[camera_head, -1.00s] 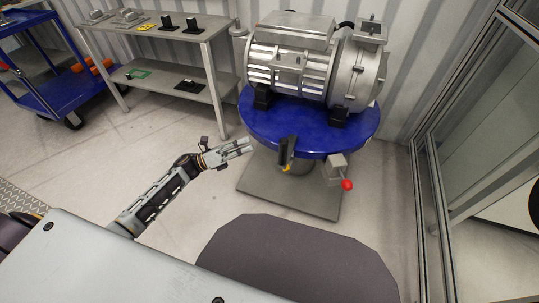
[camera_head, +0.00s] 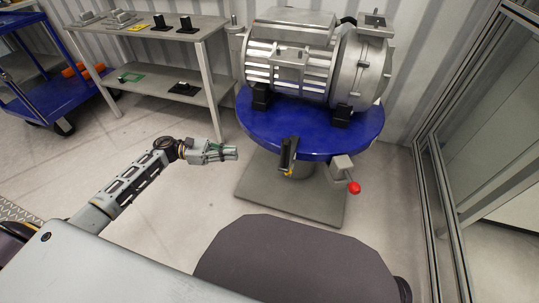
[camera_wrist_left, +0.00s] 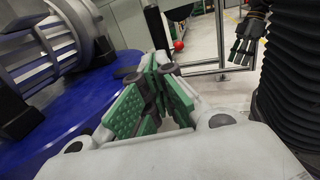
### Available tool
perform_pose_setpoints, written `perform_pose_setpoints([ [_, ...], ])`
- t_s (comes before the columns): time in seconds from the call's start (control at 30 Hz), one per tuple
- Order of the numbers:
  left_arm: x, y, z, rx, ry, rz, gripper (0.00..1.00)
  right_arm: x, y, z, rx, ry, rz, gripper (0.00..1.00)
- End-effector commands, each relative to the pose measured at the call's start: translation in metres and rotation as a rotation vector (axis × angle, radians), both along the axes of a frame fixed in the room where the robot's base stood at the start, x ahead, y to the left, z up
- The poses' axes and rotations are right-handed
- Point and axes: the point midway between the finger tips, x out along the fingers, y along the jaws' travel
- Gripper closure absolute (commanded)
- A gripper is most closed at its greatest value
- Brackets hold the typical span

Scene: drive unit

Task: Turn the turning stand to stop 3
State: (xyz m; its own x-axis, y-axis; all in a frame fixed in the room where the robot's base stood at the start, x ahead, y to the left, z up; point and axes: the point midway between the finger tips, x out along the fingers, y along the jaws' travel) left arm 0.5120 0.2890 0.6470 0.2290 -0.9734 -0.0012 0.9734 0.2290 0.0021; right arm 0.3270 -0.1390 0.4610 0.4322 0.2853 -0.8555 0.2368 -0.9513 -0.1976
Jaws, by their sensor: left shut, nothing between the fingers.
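The turning stand has a round blue top (camera_head: 270,135) on a grey base plate (camera_head: 285,195) and carries a large grey motor housing (camera_head: 290,65). A black upright handle (camera_head: 288,153) is at the top's front edge. A lever with a red knob (camera_head: 354,187) sticks out to its right. My left gripper (camera_head: 236,153) is shut and empty, left of the handle and apart from it. In the left wrist view its green-padded fingers (camera_wrist_left: 160,75) are together, with the handle (camera_wrist_left: 155,28) and red knob (camera_wrist_left: 179,45) beyond. My right gripper (camera_wrist_left: 244,50) shows there, its jaw state unclear.
A grey shelf table (camera_head: 160,90) with small parts stands at the back left, beside a blue cart (camera_head: 40,100). A metal-framed glass partition (camera_head: 440,190) is on the right. A dark rounded shape (camera_head: 300,262) fills the lower middle. The floor left of the stand is clear.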

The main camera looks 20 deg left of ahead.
Motion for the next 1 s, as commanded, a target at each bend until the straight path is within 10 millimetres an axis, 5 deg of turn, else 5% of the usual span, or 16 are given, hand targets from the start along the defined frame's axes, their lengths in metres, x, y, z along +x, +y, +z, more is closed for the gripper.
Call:
perform_pose_setpoints([
  [0.37,0.004,-0.018,0.0,-0.003,0.0,-0.001,1.0,0.001,0.001,-0.006,0.007,-0.009,-0.004,0.6],
  [1.0,0.023,-0.098,-0.001,-0.003,-0.001,-0.001,1.0,-0.001,0.006,-0.037,0.05,-0.041,-0.027,0.6],
])
